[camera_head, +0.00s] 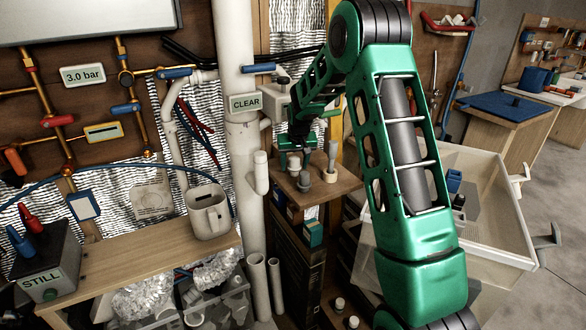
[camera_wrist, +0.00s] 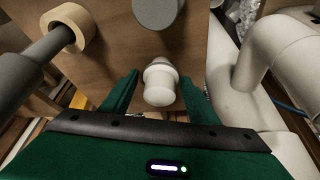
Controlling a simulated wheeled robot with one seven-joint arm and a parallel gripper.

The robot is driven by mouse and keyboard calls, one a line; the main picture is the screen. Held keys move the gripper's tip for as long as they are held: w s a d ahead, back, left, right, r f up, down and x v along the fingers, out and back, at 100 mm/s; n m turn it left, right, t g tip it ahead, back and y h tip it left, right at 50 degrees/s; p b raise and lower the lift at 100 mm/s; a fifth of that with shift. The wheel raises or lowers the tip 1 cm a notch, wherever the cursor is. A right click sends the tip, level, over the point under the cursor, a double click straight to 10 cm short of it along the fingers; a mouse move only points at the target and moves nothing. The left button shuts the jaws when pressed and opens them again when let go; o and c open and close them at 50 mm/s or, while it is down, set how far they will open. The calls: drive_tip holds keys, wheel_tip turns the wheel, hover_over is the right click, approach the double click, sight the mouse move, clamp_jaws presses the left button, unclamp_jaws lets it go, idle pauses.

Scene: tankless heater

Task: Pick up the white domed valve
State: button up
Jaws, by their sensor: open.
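The white domed valve (camera_wrist: 160,84) is a small pale piece with a rounded end and a collar, standing over the brown wooden shelf. In the wrist view it lies between the two green fingers of my gripper (camera_wrist: 160,78), with a visible gap on each side. In the head view, my gripper (camera_head: 294,158) points down over the small shelf (camera_head: 345,184), and the valve shows pale between the fingers (camera_head: 293,164). The fingers are apart and not closed on it.
A grey cylinder (camera_wrist: 156,12) stands just beyond the valve. A grey-handled tool with a tan collar (camera_wrist: 68,27) is at left in the wrist view. A thick white pipe (camera_wrist: 238,70) runs close at right. A large pale bin (camera_head: 490,235) stands right of the shelf.

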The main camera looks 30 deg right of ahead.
drive_tip(key=shift+c, duration=0.5)
drive_tip(key=c, duration=1.3)
drive_tip(key=shift+o, duration=0.2)
drive_tip(key=shift+r, duration=0.15)
